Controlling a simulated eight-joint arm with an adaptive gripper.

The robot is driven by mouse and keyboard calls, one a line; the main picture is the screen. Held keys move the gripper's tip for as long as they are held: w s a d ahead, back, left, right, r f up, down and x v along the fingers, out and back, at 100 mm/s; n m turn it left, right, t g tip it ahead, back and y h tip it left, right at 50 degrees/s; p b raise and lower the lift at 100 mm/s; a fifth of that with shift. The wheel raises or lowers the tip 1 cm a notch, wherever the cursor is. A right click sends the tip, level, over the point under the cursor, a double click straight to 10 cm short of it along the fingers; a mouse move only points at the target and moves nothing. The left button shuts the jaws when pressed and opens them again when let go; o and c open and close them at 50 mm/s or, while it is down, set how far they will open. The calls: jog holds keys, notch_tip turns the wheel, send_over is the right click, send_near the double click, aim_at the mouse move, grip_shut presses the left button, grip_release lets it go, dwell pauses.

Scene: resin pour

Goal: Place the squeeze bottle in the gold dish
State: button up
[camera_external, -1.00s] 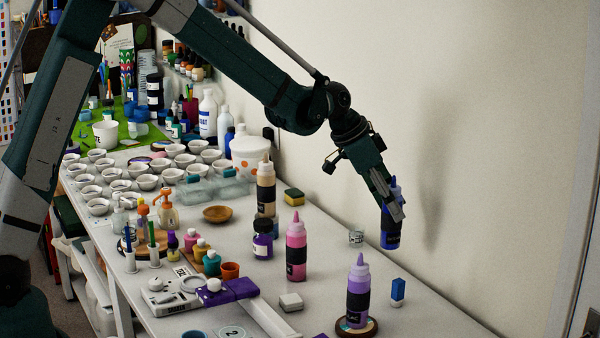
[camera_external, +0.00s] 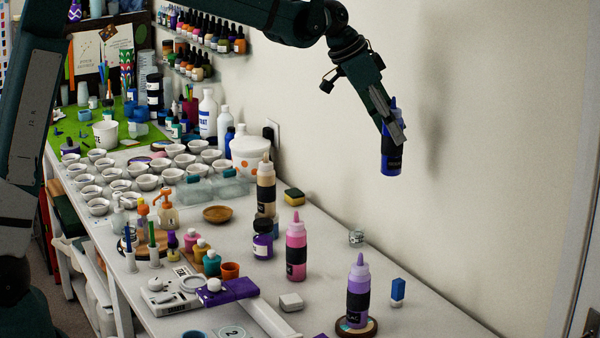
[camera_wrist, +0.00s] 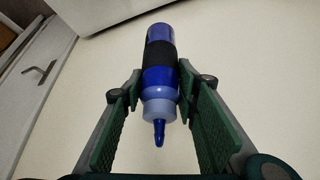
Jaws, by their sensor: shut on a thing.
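The squeeze bottle (camera_external: 391,160) is blue with a black band and a pointed nozzle. My gripper (camera_external: 396,130) is shut on it and holds it high above the right part of the table, in front of the wall. In the wrist view the bottle (camera_wrist: 160,40) lies between the two green finger pads, with its nozzle towards the camera. A shallow golden-brown dish (camera_external: 217,214) sits on the table left of centre, well left of and below my gripper. It looks empty.
A cream bottle (camera_external: 266,185), a pink bottle (camera_external: 296,250) and a purple jar (camera_external: 262,240) stand right of the dish. A lilac bottle (camera_external: 358,285) stands at the front right. Several white cups fill the table's left. The wall (camera_external: 480,150) is close behind.

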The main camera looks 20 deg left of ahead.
jog(key=w+a+n, duration=0.1)
jog(key=w+a, duration=0.4)
jog(key=a, duration=0.4)
jog(key=w+a+n+t+y, duration=0.1)
jog(key=w+a, duration=0.5)
jog(key=a, duration=0.2)
jog(key=w+a+n, duration=0.1)
jog(key=w+a, duration=0.4)
jog(key=a, duration=0.4)
jog(key=w+a+n+t+y, duration=0.1)
jog(key=w+a+n, duration=0.15)
jog(key=a, duration=1.15)
jog(key=w+a+n+t, duration=0.1)
jog(key=w+a, duration=0.3)
jog(key=a, duration=0.9)
notch_tip(320, 180, down, 18)
jog(key=shift+s, duration=0.25)
jog(key=shift+d+f, duration=0.1)
jog(key=shift+f, duration=0.05)
notch_tip(320, 180, down, 6)
jog(key=shift+f, duration=0.1)
jog(key=shift+f+p, duration=0.4)
jog(key=shift+f, duration=1.45)
